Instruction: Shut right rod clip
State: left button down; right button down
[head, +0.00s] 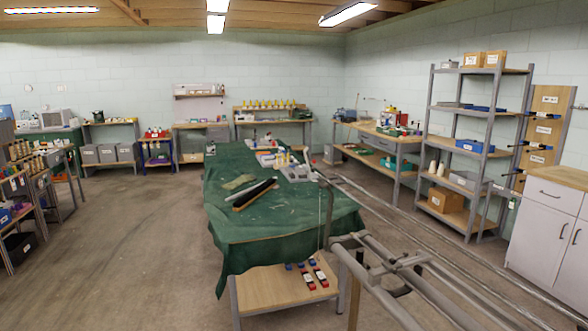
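Neither of my grippers shows in the head view. A grey metal frame of long bars (385,262) runs from beside the green-covered table to the lower right corner. A thin rail (440,222) runs alongside it toward the right. I cannot make out the right rod clip on these bars, nor whether it is open or shut.
A table with a green cloth (235,220) stands in the middle, with a dark long object (255,194) and small items on it. A grey shelf rack (478,105) and a white cabinet (545,225) stand at the right. The floor (120,265) at the left is clear.

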aim_at(305, 167)
jog(key=i+j+z, duration=0.15)
jog(key=i+j, duration=1.2)
